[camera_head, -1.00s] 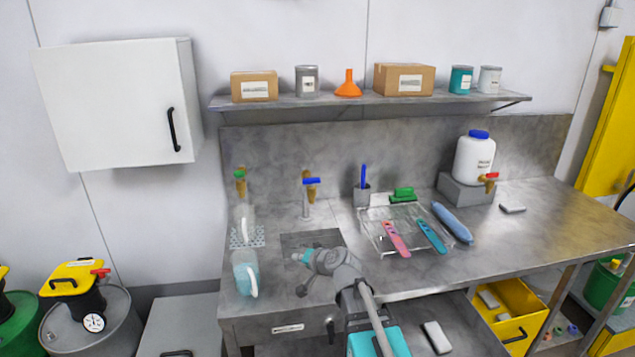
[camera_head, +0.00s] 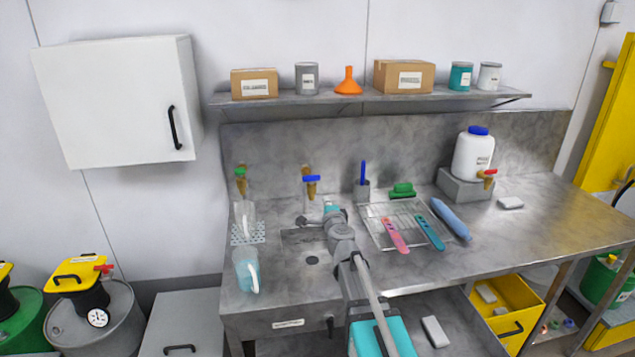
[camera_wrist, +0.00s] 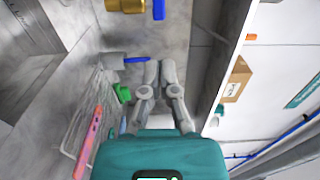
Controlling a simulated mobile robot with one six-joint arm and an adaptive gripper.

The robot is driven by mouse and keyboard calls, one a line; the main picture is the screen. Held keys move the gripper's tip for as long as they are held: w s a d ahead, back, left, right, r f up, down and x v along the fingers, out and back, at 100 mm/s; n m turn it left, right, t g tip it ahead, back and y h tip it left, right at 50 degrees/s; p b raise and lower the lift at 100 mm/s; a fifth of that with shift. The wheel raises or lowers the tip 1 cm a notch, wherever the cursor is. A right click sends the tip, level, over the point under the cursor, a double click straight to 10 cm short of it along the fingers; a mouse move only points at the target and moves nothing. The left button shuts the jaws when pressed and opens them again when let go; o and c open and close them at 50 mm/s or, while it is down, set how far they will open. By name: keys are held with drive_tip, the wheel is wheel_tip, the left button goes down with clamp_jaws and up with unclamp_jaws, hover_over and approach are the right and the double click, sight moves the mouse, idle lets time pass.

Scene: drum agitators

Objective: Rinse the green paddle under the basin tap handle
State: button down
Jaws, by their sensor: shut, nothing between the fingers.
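My gripper (camera_head: 330,204) is shut and empty, raised over the back of the basin (camera_head: 312,260) and pointing towards the wall; its closed fingers show in the wrist view (camera_wrist: 160,68). The basin tap, a brass wall tap with a blue handle (camera_head: 312,179), is just left of and above my fingertips, apart from them. It also shows at the top of the wrist view (camera_wrist: 159,10). A teal-green paddle (camera_head: 431,234) lies on the wire rack (camera_head: 408,208) right of the basin, beside a pink paddle (camera_head: 395,236). My gripper is well left of both.
A green-handled tap (camera_head: 240,174) is further left, above clear jugs (camera_head: 246,270).

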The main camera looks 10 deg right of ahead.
sight(316, 178)
drive_tip(key=shift+w, duration=0.15)
drive_tip(key=w, duration=1.3)
drive_tip(key=shift+w, duration=0.35)
drive_tip(key=shift+a, duration=0.1)
